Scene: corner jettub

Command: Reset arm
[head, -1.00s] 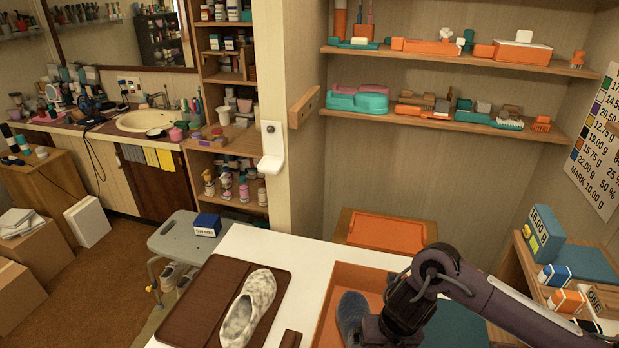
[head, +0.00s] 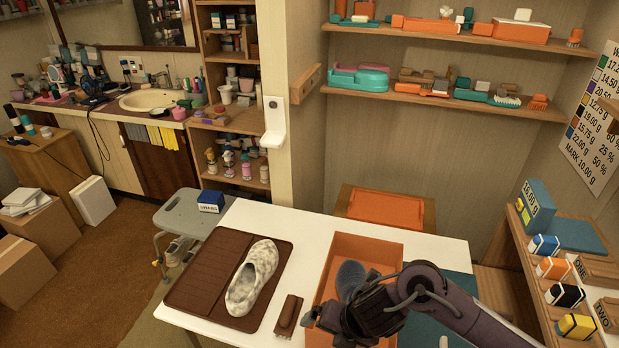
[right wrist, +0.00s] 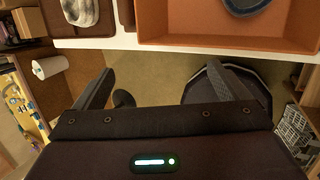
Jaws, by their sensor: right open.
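My right gripper (head: 325,316) is open and empty. In the head view it overlaps the near part of the orange tray (head: 385,247). In the right wrist view its two spread fingers (right wrist: 160,88) show against the floor, beside the white table edge, with nothing between them. A grey-blue shoe (head: 350,278) lies in the tray, partly hidden by my right arm. A mottled white shoe (head: 252,278) lies on the brown ribbed mat (head: 200,283) to the left. My left gripper is not in view.
A brown brush (head: 288,314) lies on the white table (head: 300,238) between mat and tray. A grey stool (head: 178,216) with a blue box (head: 211,201) stands at the back left. A side shelf (head: 520,270) with small boxes stands right.

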